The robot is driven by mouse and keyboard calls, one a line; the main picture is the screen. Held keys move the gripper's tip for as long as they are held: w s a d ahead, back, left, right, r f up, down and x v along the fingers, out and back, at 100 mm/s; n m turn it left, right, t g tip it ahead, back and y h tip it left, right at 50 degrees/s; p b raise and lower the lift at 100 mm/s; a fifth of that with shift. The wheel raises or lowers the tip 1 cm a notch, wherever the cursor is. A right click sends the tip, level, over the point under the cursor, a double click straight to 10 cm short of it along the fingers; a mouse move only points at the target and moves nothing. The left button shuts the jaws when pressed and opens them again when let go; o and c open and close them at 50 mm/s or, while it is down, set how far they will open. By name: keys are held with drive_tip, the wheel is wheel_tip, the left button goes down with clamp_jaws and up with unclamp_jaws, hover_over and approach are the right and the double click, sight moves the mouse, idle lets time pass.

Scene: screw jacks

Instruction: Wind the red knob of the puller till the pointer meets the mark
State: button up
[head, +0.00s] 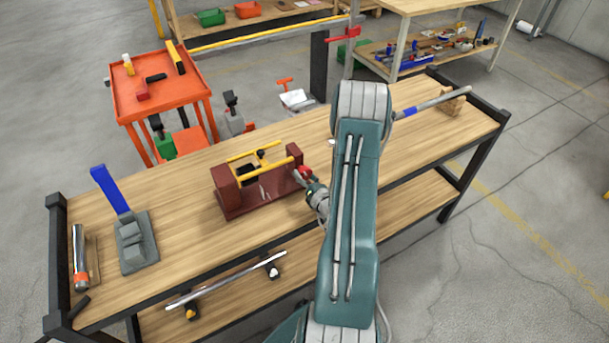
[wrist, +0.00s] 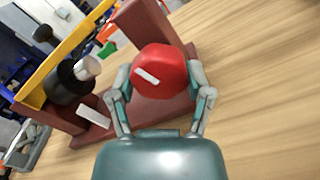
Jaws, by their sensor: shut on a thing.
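The puller (head: 262,191) is a dark red frame with yellow guide rods, standing on the wooden workbench. Its red knob (wrist: 160,72) is at the right end and carries a white stripe, tilted down to the right in the wrist view. My gripper (wrist: 160,85) is shut on the red knob, one finger on each side. In the head view my gripper (head: 305,177) reaches the knob from the right. A black block with a pale cylinder (wrist: 86,70) sits between the frame ends, beside a white plate (wrist: 94,110). I cannot make out the pointer or the mark clearly.
A grey jack with a blue handle (head: 133,240) and a flashlight (head: 80,258) are at the bench's left. A bar with a blue grip (head: 425,104) lies at the right near a wooden block (head: 452,103). Bench wood in front of the puller is clear.

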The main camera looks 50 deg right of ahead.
drive_tip(key=m, duration=0.4)
drive_tip(key=shift+w+d+r+m, duration=0.1)
drive_tip(key=shift+w+r+m, duration=0.1)
drive_tip(key=shift+m, duration=0.1)
drive_tip(key=m, duration=0.4)
drive_tip(key=shift+s+m, duration=0.1)
drive_tip(key=shift+m, duration=0.2)
drive_tip(key=m, duration=0.4)
drive_tip(key=shift+m, duration=1.9)
drive_tip(key=shift+s+f, duration=0.1)
drive_tip(key=o, duration=1)
drive_tip(key=shift+o, duration=0.7)
drive_tip(key=shift+d, duration=0.2)
